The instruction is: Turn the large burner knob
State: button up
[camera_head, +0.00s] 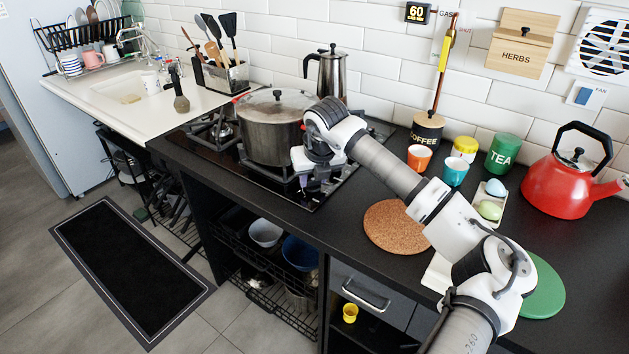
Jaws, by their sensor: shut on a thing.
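The black glass gas hob (323,190) is set in the dark worktop. A large steel pot (268,145) with a lid stands on its front burner. My arm reaches in from the lower right, and my gripper (304,182) points down at the hob's front right area, just right of the pot. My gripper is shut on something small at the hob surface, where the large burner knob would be. The knob itself is hidden by my gripper and wrist, so its turn angle cannot be seen.
A moka pot (330,74) stands behind the steel pot. A cork mat (393,228), an orange cup (419,158), a teal cup (454,172) and a red kettle (570,185) are on the right-hand worktop. The sink (125,92) is at the far left.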

jog(key=m+b, duration=0.1)
jog(key=b, duration=0.1)
jog(key=m+h+b, duration=0.1)
jog(key=m+b, duration=0.1)
jog(key=m+h+b, duration=0.1)
jog(key=m+b, duration=0.1)
jog(key=shift+a+f, duration=0.25)
jog(key=shift+a, duration=0.05)
jog(key=m+b, duration=0.1)
jog(key=m+h+b, duration=0.1)
jog(key=m, duration=0.1)
jog(key=m+b, duration=0.1)
jog(key=m, duration=0.1)
jog(key=shift+w+a+r+h+b, duration=0.15)
jog(key=shift+r+h+b, duration=0.1)
jog(key=shift+h+b, duration=0.15)
jog(key=o, duration=1)
jog(key=shift+r, duration=0.15)
jog(key=v, duration=1.3)
jog(key=shift+r+g, duration=0.3)
jog(key=shift+r, duration=0.05)
jog(key=shift+w+a, duration=0.1)
